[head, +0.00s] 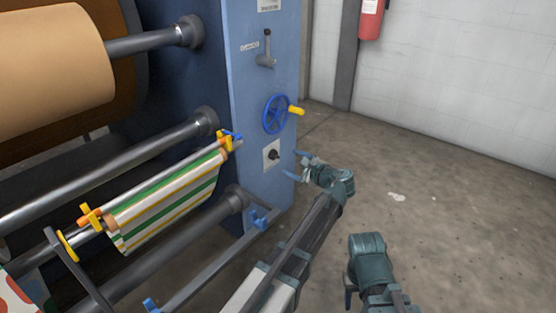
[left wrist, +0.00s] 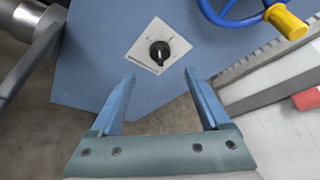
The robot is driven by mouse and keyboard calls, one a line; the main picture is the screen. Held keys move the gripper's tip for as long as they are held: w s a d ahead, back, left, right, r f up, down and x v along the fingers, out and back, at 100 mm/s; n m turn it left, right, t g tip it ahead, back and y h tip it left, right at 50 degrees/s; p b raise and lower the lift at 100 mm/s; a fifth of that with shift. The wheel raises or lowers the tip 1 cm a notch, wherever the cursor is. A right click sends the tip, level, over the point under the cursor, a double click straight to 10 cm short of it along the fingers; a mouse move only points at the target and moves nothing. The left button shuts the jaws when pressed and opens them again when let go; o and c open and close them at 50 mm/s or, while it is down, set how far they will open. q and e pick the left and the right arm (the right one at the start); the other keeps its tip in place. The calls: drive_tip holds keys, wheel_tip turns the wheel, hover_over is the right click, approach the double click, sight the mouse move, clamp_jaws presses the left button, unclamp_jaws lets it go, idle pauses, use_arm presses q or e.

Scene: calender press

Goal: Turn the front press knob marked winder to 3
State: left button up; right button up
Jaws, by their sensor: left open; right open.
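The black knob (head: 274,155) sits on a pale square plate on the blue press end panel, below the handwheel. It also shows in the left wrist view (left wrist: 159,52), with the plate (left wrist: 146,60) around it; marks on the plate are too small to read. My left gripper (head: 298,164) is open just right of the knob in the head view, apart from it. In the left wrist view its two blue fingers (left wrist: 158,82) are spread, with the knob beyond and between their tips. My right gripper (head: 348,299) is low at the right, away from the press, its fingers mostly hidden.
A blue handwheel (head: 275,114) with a yellow handle (head: 296,110) is just above the knob. A grey lever (head: 266,53) is higher on the panel. Rollers and a striped web (head: 165,205) lie left. A fire extinguisher (head: 370,20) hangs behind. Floor at right is clear.

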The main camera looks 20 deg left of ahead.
sight(277, 156)
use_arm(q)
drive_tip(key=b+x, duration=0.2)
drive_tip(key=x, duration=0.7)
drive_tip(key=shift+w, duration=0.1)
clamp_jaws()
